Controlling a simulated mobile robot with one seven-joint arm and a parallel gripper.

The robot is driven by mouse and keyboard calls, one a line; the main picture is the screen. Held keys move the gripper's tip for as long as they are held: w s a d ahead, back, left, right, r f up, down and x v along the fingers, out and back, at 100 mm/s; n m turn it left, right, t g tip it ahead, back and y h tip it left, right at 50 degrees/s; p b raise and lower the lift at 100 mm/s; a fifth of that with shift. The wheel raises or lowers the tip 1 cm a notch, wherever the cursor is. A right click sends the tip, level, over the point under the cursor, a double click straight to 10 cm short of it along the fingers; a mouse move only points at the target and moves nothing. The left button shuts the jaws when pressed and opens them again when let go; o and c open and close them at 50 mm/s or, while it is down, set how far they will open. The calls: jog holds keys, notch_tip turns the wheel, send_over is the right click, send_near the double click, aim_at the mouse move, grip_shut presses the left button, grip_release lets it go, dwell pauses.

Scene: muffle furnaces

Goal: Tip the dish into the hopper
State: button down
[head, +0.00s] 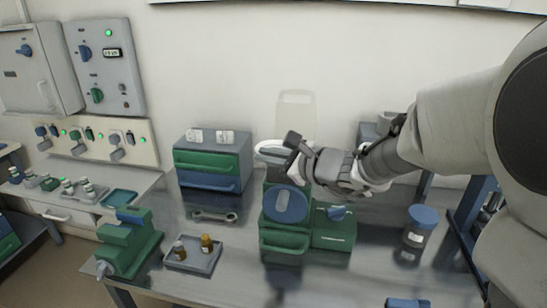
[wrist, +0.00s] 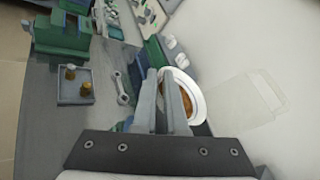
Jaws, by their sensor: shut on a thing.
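A white round dish (wrist: 198,103) holds orange-brown material in the wrist view. My gripper (wrist: 167,75) is shut on its rim, with the fingers covering its left part. In the head view the dish (head: 268,146) shows partly behind my gripper (head: 291,148), above a green machine (head: 283,243) with a blue round front. I cannot make out a clear hopper opening; the machine's top is partly hidden by my gripper. A pale, see-through, tapered shape (head: 296,98) stands behind against the wall, and I cannot tell if it is part of the machine.
A drawer box (head: 212,160) stands left of the machine, with a wrench (head: 214,215) before it. A tray (head: 192,262) holds two small brown bottles. A green vise-like device (head: 130,245) stands at the left, a blue-lidded jar (head: 420,228) at the right.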

notch_tip(320, 180, down, 3)
jog(key=shift+f+m, duration=0.1)
jog(key=shift+m, duration=0.2)
dwell(0.6)
jog(key=shift+w+d+r+m+p, duration=0.15)
jog(key=shift+r+m+p, duration=0.15)
jog(key=shift+p, duration=0.5)
jog(key=shift+f, duration=0.1)
jog(key=shift+w+d+r+m+g+y+p, duration=0.2)
jog(key=shift+r+m+g+y+p, duration=0.25)
jog(key=shift+p, duration=0.6)
jog(key=shift+r, duration=0.15)
